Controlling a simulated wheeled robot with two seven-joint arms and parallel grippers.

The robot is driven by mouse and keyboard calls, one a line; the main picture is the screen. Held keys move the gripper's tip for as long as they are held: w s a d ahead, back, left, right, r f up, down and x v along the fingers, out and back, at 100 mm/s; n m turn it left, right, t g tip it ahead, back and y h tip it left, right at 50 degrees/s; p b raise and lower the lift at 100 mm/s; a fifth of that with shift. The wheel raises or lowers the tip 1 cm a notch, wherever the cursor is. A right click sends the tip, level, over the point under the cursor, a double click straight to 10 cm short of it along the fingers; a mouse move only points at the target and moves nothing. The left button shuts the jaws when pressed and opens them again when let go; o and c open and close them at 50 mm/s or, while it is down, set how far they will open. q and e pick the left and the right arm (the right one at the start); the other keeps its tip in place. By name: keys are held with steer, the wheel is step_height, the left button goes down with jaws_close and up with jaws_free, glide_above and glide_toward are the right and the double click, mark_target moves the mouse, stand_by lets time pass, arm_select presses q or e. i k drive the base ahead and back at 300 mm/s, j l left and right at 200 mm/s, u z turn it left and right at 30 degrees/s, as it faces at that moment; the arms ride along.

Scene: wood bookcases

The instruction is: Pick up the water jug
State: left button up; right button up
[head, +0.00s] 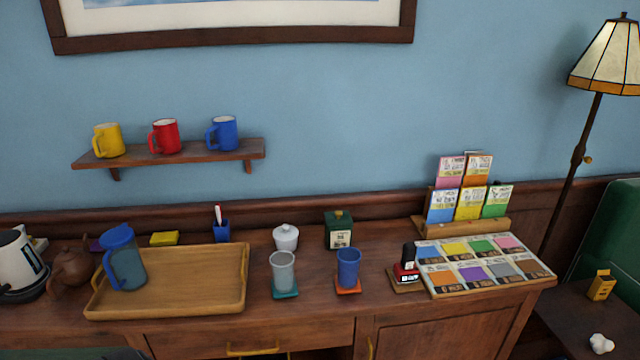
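The water jug (126,267) is blue, with a lid and a handle on its left side. It stands upright at the left end of a wooden tray (215,302) on the sideboard. Neither of my grippers shows in the head view.
A brown teapot (72,267) and a white kettle (17,262) stand close to the jug's left. A clear cup (283,271) and a blue cup (348,267) stand right of the tray. A wall shelf (190,155) with mugs hangs above. The tray's right part is bare.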

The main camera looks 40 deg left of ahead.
mark_target(123, 263)
steer(key=u, duration=2.55)
